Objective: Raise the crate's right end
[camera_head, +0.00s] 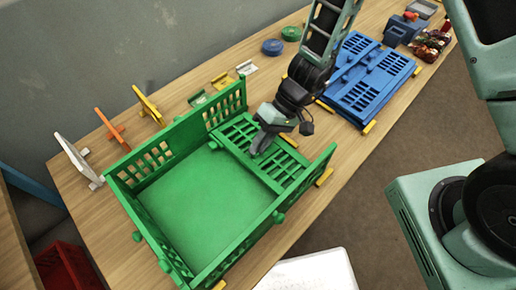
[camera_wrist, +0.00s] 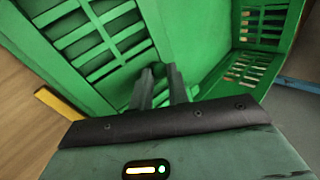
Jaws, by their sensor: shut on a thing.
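The green crate (camera_head: 185,210) stands on the wooden table in the head view. Its slotted left end (camera_head: 145,165) is upright. Its slatted right end (camera_head: 285,170) lies low, leaning over the crate floor between the long sides; its exact tilt is hard to tell. My gripper (camera_head: 258,150) reaches down from above and is shut on the inner edge of this right end. In the wrist view, the two dark fingers (camera_wrist: 160,88) are close together at that edge, with the slats of the right end (camera_wrist: 95,35) to the left. The contact itself is partly hidden.
A folded blue crate (camera_head: 365,80) lies farther right on the table. Yellow blocks (camera_head: 324,177) sit beside the green crate's right end. Several small brackets, an orange one (camera_head: 110,128) among them, stand along the wall side. Blue and green discs (camera_head: 272,47) lie at the back.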

